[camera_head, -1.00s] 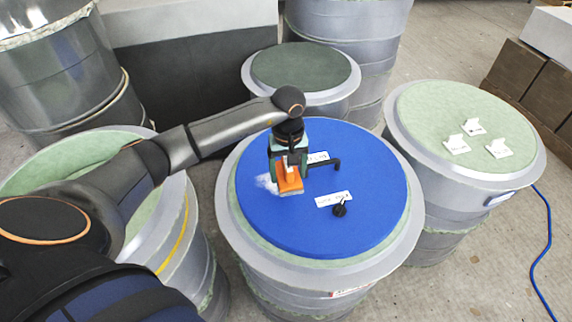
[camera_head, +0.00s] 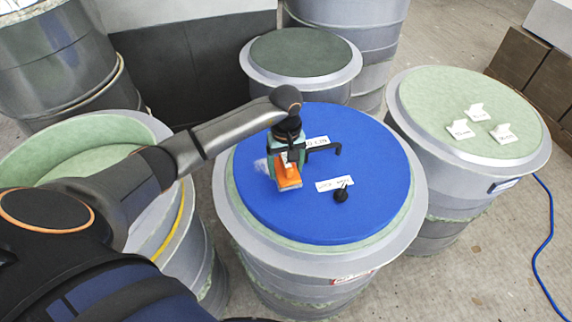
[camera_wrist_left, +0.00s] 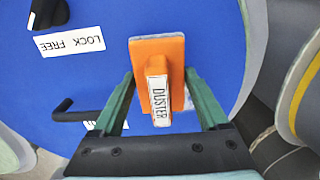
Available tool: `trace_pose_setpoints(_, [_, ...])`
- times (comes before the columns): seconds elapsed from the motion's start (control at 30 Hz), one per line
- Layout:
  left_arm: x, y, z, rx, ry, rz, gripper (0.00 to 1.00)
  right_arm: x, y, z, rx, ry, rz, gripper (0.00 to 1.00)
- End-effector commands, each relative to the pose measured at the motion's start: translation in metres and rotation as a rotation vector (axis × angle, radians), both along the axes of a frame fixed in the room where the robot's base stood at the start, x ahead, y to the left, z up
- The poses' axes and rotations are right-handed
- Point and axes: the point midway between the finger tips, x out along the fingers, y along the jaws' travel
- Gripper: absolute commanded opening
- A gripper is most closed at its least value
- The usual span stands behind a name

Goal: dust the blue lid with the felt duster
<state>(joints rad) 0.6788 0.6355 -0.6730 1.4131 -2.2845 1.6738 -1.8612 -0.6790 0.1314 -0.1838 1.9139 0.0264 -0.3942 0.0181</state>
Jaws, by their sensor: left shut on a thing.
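The blue lid (camera_head: 365,215) lies on a grey drum in the middle of the head view; it also fills much of the left wrist view (camera_wrist_left: 60,80). A pale dusty patch (camera_head: 262,165) shows on it just left of the duster. The orange felt duster (camera_head: 289,182) has a raised handle marked "DUSTER" in the left wrist view (camera_wrist_left: 157,90). My left gripper (camera_head: 287,162) is shut on the duster, over the lid's left part. I cannot tell whether the felt underside touches the lid. My right gripper is not in view.
The lid carries a black bent handle (camera_head: 325,148), a black knob (camera_head: 341,194) and a white "LOCK FREE" label (camera_head: 334,183). A green-topped drum (camera_head: 430,100) with white pieces stands right, a dark-topped drum (camera_head: 300,55) behind. A blue hose (camera_head: 552,240) lies on the floor.

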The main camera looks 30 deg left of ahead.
Motion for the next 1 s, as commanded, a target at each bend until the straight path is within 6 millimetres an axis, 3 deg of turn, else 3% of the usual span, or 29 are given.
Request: trace_pose_setpoints(1.0, [0.0,0.0,-0.01,-0.001,-0.001,0.0,0.32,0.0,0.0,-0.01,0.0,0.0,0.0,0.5])
